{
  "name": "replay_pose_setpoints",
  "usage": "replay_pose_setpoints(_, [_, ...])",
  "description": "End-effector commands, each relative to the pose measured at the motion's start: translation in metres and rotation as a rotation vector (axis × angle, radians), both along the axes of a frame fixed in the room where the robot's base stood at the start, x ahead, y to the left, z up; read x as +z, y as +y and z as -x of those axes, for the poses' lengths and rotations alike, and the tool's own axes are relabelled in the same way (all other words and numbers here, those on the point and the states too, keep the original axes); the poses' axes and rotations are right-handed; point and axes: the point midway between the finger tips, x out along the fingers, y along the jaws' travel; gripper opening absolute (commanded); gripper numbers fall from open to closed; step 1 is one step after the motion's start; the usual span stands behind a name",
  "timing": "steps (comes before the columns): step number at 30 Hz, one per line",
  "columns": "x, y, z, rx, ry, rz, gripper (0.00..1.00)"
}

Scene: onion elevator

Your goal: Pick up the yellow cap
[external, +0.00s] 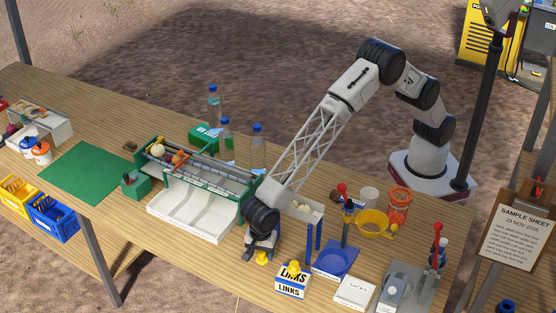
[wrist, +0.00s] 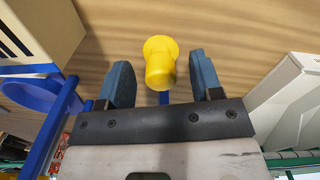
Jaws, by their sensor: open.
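The yellow cap (wrist: 160,62) shows in the wrist view between my gripper's two blue-grey fingers, with a gap on either side. It has a wide rim and a narrower body. In the external view the yellow cap (external: 262,259) is at the table's front part, just below my gripper (external: 260,248). My gripper (wrist: 160,72) is open and points down over it. Neither finger visibly touches the cap. The exact height of the fingertips against the cap is hard to tell.
The LINKS box (external: 292,284) with a yellow piece on top stands right of my gripper. Blue posts (external: 314,237) and a blue dish (external: 336,260) are further right. The white tray (external: 195,215) of the green-framed machine is close on the left.

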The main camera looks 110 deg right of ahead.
Motion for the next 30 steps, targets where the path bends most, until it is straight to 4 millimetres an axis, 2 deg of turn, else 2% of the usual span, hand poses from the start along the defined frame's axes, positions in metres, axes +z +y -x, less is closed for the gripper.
replay_pose_setpoints(8, [0.0, 0.0, 0.0001, 0.0, 0.0, 0.0, 0.59])
replay_pose_setpoints(11, [0.0, 0.0001, 0.0001, 0.0, 0.0, 0.0, 0.47])
replay_pose_setpoints(19, [0.0001, 0.0, 0.0001, 0.0, 0.0, 0.0, 0.07])
replay_pose_setpoints(30, [0.0048, 0.0, 0.0, 0.0, 0.0, 0.0, 0.06])
